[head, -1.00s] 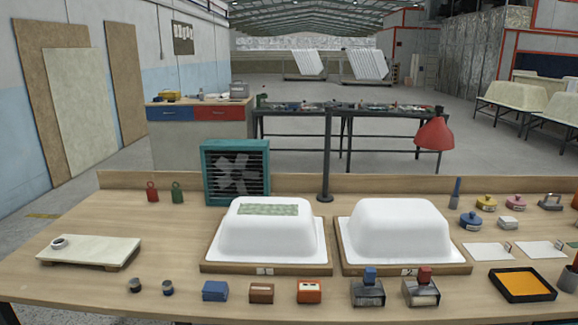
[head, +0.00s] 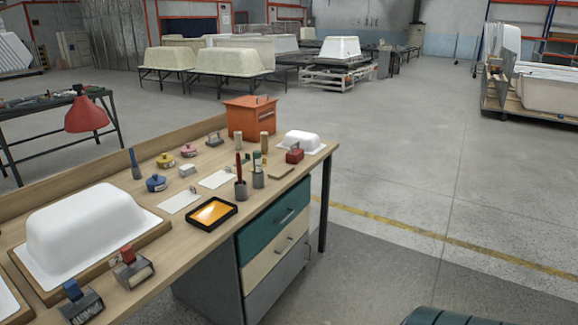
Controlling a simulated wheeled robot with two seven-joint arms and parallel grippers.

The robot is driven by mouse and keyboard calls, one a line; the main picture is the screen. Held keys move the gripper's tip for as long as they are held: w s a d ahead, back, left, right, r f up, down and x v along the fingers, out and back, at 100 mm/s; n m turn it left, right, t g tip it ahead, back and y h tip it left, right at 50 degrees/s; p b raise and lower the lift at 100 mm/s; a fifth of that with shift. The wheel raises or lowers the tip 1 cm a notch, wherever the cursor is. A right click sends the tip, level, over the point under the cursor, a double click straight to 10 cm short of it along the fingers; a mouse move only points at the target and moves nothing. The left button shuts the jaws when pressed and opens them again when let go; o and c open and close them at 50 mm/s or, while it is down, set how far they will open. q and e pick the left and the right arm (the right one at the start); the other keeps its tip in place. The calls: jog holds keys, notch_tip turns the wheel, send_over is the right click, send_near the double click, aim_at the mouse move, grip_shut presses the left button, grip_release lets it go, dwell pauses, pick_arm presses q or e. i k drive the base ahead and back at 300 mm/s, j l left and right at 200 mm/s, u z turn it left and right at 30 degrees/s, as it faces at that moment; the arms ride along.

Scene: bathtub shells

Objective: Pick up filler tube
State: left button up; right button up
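I cannot make out for sure which thing is the filler tube. A slim dark blue upright thing (head: 136,163) stands near the back edge of the bench and may be a tube. Two grey holders stand near the right end: one with red sticks (head: 239,168), one with green and tan sticks (head: 257,172). Neither of my grippers is in the head view.
The wooden bench (head: 138,285) carries a white tub shell (head: 85,235), two red- and blue-topped tools, an orange tray (head: 212,213), an orange box (head: 251,117) and a small white shell (head: 300,142). Drawers (head: 275,255) sit below. The floor at right is mostly clear.

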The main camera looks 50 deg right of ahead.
aim_at(258, 157)
jog(key=z, duration=1.4)
jog(key=u, duration=1.35)
jog(key=z, duration=1.35)
jog(key=i+l+u, duration=0.15)
jog(key=i+u, duration=0.2)
jog(key=i, duration=0.15)
jog(key=i+l+u, duration=0.4)
jog(key=i+j, duration=0.1)
jog(key=i, duration=0.05)
